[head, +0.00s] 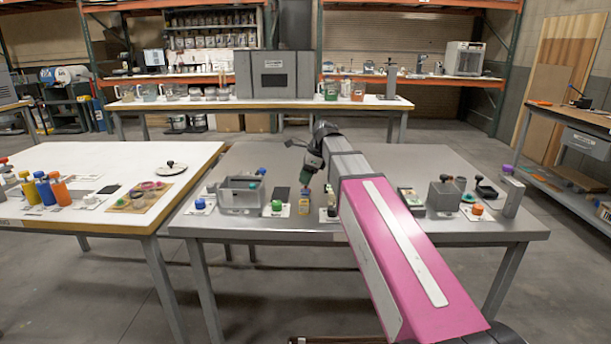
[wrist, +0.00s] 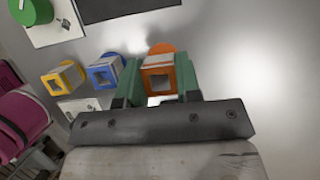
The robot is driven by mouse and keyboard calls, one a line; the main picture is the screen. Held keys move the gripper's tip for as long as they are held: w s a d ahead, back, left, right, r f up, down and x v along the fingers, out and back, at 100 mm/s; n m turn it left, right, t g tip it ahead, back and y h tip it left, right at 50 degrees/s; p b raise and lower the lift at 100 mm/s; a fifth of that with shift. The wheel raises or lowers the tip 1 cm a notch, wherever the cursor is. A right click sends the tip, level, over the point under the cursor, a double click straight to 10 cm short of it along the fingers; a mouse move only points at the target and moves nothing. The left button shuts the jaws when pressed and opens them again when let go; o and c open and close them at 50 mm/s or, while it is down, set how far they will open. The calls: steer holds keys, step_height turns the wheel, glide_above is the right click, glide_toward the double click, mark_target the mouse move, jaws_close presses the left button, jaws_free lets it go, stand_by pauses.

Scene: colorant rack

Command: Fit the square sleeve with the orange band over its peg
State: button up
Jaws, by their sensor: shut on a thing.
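The square sleeve with the orange band (wrist: 157,77) is hollow and sits between the green fingers of my gripper (wrist: 159,86) in the wrist view. My gripper is shut on it, with one finger on each side. A round orange piece (wrist: 162,48) shows just beyond it; I cannot tell whether it is separate. A yellow-banded square sleeve (wrist: 63,77) and a blue-banded one (wrist: 104,71) stand to the left, apart from the fingers. In the head view my gripper (head: 306,182) is over the grey table, and the held sleeve is too small to make out. I cannot pick out its peg.
A yellow item (head: 303,198) stands just below my gripper. A grey bin (head: 241,195) and a green knob (head: 276,206) are to the left. A grey block (head: 443,196) and an orange knob (head: 477,209) are to the right. The wrist view shows bare tabletop at right.

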steer(key=shift+f, duration=1.35)
steer(key=o, duration=1)
